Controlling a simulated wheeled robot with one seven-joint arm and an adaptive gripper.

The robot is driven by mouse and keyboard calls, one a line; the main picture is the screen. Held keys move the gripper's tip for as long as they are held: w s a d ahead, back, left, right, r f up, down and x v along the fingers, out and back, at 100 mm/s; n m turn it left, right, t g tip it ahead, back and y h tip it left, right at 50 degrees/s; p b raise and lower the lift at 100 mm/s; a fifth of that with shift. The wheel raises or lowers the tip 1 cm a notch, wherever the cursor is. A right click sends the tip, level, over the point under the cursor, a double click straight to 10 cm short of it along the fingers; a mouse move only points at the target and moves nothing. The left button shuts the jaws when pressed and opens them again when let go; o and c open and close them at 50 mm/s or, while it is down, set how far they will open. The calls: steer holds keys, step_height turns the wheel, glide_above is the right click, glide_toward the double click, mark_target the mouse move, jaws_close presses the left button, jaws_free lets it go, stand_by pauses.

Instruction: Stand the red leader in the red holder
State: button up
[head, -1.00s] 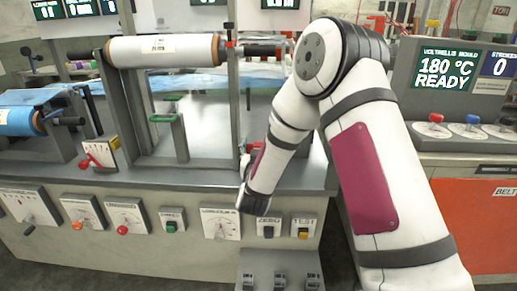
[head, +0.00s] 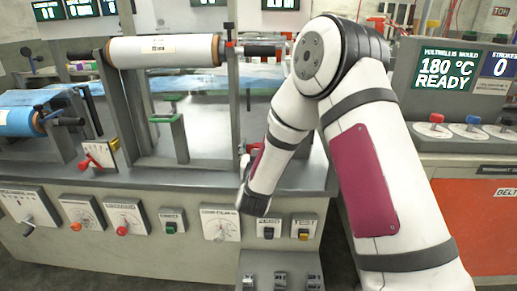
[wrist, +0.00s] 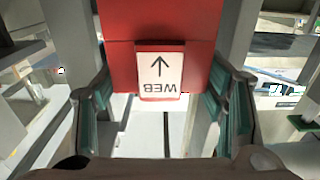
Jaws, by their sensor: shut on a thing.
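A red block-like piece (wrist: 120,62), which I take to be the red leader, fills the top middle of the wrist view. Its white label shows an arrow and the word WEB, upside down. My gripper (wrist: 160,100) is shut on it, with a green-padded finger at each side. The piece's far end is cut off by the frame. In the head view my arm hides most of the gripper, and only a small red and white patch shows beside the forearm. I cannot pick out the red holder with certainty.
A white roll (head: 165,50) is on a grey frame above the bench, and a blue roll (head: 18,121) is at left. A grey upright post (head: 233,100) stands close left of my forearm.

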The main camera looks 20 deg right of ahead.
steer(key=shift+f+b, duration=1.95)
steer(key=shift+f, duration=0.1)
steer(key=o, duration=1.3)
steer(key=shift+c, duration=0.2)
steer(key=v, duration=1.2)
